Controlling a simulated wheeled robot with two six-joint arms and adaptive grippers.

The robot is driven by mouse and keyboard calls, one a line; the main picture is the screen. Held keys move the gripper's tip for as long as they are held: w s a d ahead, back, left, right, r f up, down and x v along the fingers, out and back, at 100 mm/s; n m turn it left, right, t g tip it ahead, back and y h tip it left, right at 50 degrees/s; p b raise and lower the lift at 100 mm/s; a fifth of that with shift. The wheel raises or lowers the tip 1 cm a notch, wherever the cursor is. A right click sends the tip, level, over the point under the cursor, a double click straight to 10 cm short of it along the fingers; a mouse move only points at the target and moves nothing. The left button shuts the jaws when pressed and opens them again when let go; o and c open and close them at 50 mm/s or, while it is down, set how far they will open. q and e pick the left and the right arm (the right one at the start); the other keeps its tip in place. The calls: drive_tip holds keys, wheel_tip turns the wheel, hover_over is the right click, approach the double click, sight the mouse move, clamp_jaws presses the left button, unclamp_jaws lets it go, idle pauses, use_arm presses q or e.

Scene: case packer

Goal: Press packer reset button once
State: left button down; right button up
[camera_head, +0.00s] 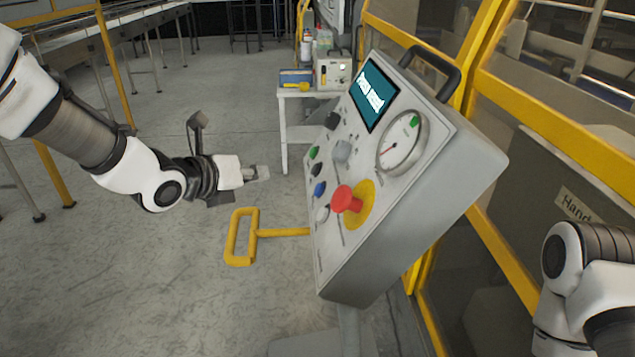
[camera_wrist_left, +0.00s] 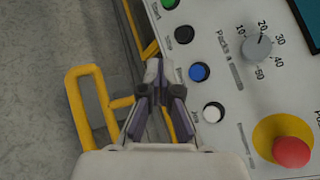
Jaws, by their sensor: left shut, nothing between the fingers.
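The grey control panel (camera_head: 440,190) shows a column of buttons along its left side. A blue button (camera_head: 319,189) sits there below a black one; it also shows in the left wrist view (camera_wrist_left: 199,72). Its label is hidden or unreadable, so I cannot confirm that it is the reset button. My left gripper (camera_head: 262,173) is shut and empty, left of the panel and apart from it in the head view. In the left wrist view the closed fingers (camera_wrist_left: 161,78) show just left of the blue button. My right gripper is out of view.
Near the blue button are a green (camera_wrist_left: 170,3), a black (camera_wrist_left: 184,35) and a white button (camera_wrist_left: 213,112). A red mushroom button (camera_head: 345,199) sticks out to the right. The panel has a dial gauge (camera_head: 402,142) and screen (camera_head: 374,92). A yellow tubular bar (camera_head: 240,237) stands lower left.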

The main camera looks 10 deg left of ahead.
sight(318, 190)
use_arm(q)
drive_tip(key=w+d+f+m+b, duration=0.1)
drive_tip(key=w+d+f, duration=0.1)
drive_tip(key=d, duration=0.5)
drive_tip(key=shift+w+d+f, duration=0.15)
drive_tip(key=shift+w+f, duration=0.15)
drive_tip(key=shift+f, duration=0.05)
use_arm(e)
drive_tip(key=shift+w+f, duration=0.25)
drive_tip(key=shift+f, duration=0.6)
use_arm(q)
drive_tip(key=shift+b, duration=0.35)
idle(0.4)
drive_tip(key=shift+w+d+f+b, duration=0.1)
drive_tip(key=shift+d+f+b, duration=0.1)
drive_tip(key=shift+d+b, duration=0.15)
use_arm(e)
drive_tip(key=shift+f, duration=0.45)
